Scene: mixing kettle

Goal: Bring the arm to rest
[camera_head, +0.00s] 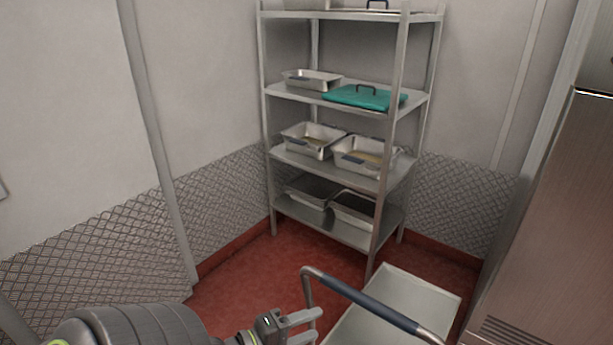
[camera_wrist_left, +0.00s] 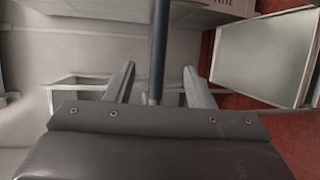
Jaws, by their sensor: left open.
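My left gripper (camera_head: 316,322) is at the bottom of the head view, with its arm coming in from the left. Its two fingers are apart. In the left wrist view the open fingers (camera_wrist_left: 160,76) stand on either side of the blue-grey cart handle (camera_wrist_left: 159,45), with a gap to each side. In the head view the handle (camera_head: 365,303) rises beside the fingertips. I cannot tell whether the handle lies between the fingers or beyond them. My right gripper is not in view.
A grey cart (camera_head: 410,290) stands in front of a metal shelf rack (camera_head: 415,175). The rack holds several metal pans (camera_head: 312,140) and a teal lidded item (camera_head: 364,97). A steel cabinet (camera_head: 550,220) stands at right. Red floor (camera_head: 240,290) is free left of the cart.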

